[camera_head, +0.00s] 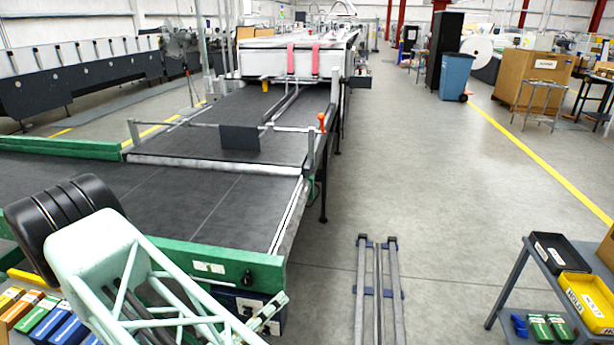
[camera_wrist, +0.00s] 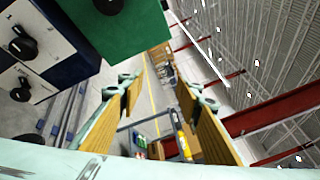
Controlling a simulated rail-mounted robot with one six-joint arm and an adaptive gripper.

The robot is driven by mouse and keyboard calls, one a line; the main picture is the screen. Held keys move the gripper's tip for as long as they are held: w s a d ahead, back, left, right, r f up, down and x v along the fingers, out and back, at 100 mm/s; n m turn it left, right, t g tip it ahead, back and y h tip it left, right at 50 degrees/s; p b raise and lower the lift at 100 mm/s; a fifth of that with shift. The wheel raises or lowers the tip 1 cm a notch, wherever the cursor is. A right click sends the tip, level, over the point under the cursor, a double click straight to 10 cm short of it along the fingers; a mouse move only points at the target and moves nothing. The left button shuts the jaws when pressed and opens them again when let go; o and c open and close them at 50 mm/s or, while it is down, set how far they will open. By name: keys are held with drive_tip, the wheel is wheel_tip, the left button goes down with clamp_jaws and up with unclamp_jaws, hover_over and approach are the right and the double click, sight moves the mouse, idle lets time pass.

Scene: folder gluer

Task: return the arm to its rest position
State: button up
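My gripper (camera_wrist: 158,88) shows in the wrist view as two pale green fingers with brown ribbed pads. The fingers stand well apart and nothing is held between them. The floor, a yellow line and distant shelves show through the gap. In the head view my pale green arm fills the lower left, in front of the conveyor's near end. Whether the gripper's fingertips show there I cannot tell. In the wrist view the green end panel (camera_wrist: 140,28) with a black knob and the white control boxes (camera_wrist: 28,45) with black knobs are close, above and left of the fingers.
The dark conveyor (camera_head: 190,205) with its green rail lies behind my arm. Small coloured boxes (camera_head: 40,312) sit at the lower left. Rails (camera_head: 378,290) run along the floor. A cart (camera_head: 522,265) with black and yellow bins stands at right. The grey aisle between is clear.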

drive_tip(key=s+d+r+m+g+h, duration=0.25)
drive_tip(key=d+r+m+g, duration=0.35)
drive_tip(key=d+r+m, duration=0.3)
drive_tip(key=s+d+r+m+g+h, duration=0.1)
drive_tip(key=s+d+r+m+g, duration=0.3)
drive_tip(key=d+r+m+g, duration=0.45)
drive_tip(key=s+d+r+m+t+y, duration=0.1)
drive_tip(key=s+d+r+m+y, duration=0.3)
drive_tip(key=s+r+m, duration=0.3)
drive_tip(key=s+d+r+m+t+y, duration=0.2)
drive_tip(key=s+d+r+m+y, duration=0.2)
drive_tip(key=s+r+m, duration=0.4)
drive_tip(key=s+d+r+m+t+y, duration=0.1)
drive_tip(key=s+d+r+m+y, duration=0.4)
drive_tip(key=s+r, duration=0.4)
drive_tip(key=shift+s+r+m+y, duration=0.2)
drive_tip(key=shift+s+m+y, duration=0.55)
drive_tip(key=shift+s+m, duration=0.65)
drive_tip(key=shift+s, duration=0.1)
idle(2.3)
